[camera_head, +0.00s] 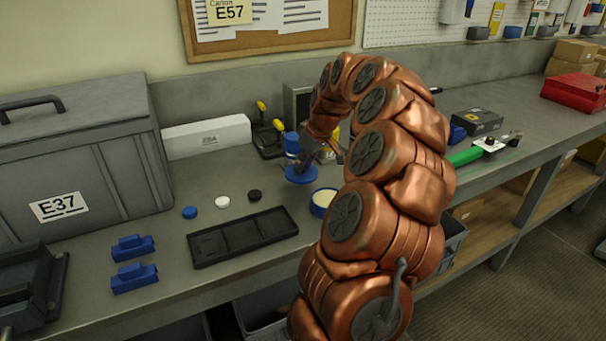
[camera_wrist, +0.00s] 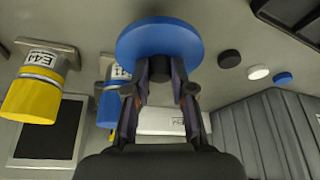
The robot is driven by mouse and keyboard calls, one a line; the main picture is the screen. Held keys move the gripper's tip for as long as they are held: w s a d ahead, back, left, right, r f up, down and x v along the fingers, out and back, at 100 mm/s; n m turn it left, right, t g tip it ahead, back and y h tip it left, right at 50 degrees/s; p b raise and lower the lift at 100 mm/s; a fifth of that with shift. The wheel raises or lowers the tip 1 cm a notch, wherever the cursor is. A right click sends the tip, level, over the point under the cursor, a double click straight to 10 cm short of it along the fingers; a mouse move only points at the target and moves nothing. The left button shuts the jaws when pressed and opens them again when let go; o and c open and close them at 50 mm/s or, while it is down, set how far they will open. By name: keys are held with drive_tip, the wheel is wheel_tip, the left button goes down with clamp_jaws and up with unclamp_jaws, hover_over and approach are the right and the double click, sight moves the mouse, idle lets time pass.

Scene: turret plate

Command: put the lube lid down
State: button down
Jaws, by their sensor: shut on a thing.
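The lube lid, a blue round disc (camera_head: 300,174), is in my gripper (camera_head: 312,157) above the bench. In the wrist view the lid (camera_wrist: 160,40) lies across the fingertips (camera_wrist: 160,75), which are shut on a part at its middle. An open round tub (camera_head: 322,201) with a blue wall and pale content stands just right of and nearer than the lid in the head view. My arm partly hides this tub. The lid is apart from the tub.
A black compartment tray (camera_head: 243,237) lies in front, with small blue (camera_head: 190,212), white (camera_head: 222,202) and black (camera_head: 255,196) discs behind it. A blue-capped bottle (camera_head: 291,143) stands close behind the lid. A yellow-capped bottle (camera_wrist: 35,95) shows in the wrist view.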

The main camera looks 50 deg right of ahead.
sight(305, 173)
drive_tip(key=shift+f+p, duration=0.45)
drive_tip(key=shift+f, duration=1.75)
drive_tip(key=shift+f+b, duration=0.3)
drive_tip(key=c, duration=1)
unclamp_jaws()
drive_tip(key=shift+r, duration=0.1)
drive_tip(key=shift+r, duration=0.1)
drive_tip(key=shift+r+p, duration=0.2)
drive_tip(key=shift+p, duration=0.2)
drive_tip(key=b+v, duration=0.2)
drive_tip(key=v, duration=1)
drive_tip(key=shift+s+f+b, duration=0.1)
drive_tip(key=shift+b, duration=0.2)
